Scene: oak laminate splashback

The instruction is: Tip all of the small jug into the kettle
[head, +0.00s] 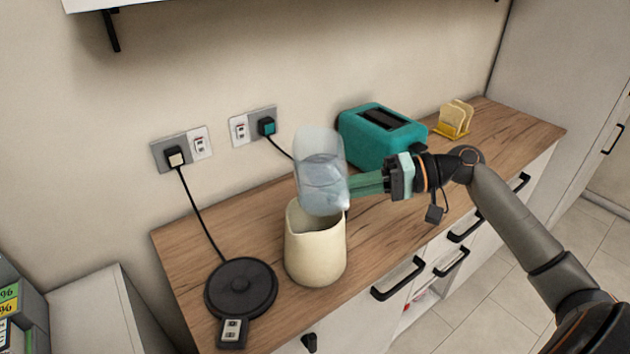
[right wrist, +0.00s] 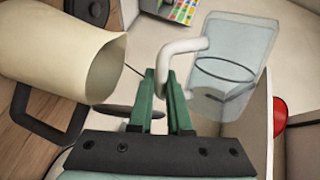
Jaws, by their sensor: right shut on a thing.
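The small jug (head: 320,165) is clear, with water in its lower part. It looks close to upright in the head view and hangs just above the kettle, overlapping its rim there. My right gripper (head: 352,184) is shut on the jug's white handle, which shows between the green fingers in the right wrist view (right wrist: 160,78). The cream kettle (head: 315,255) stands on the worktop with its top open. Its open mouth faces the camera in the right wrist view (right wrist: 104,70), left of the fingers. The kettle's inside is mostly hidden. My left gripper is out of view.
A black round kettle base (head: 240,288) lies left of the kettle, its cord running to a wall socket (head: 181,150). A teal toaster (head: 382,138) and a yellow rack with toast (head: 455,120) stand further right on the wooden worktop (head: 460,155). A shelf (head: 100,5) hangs above.

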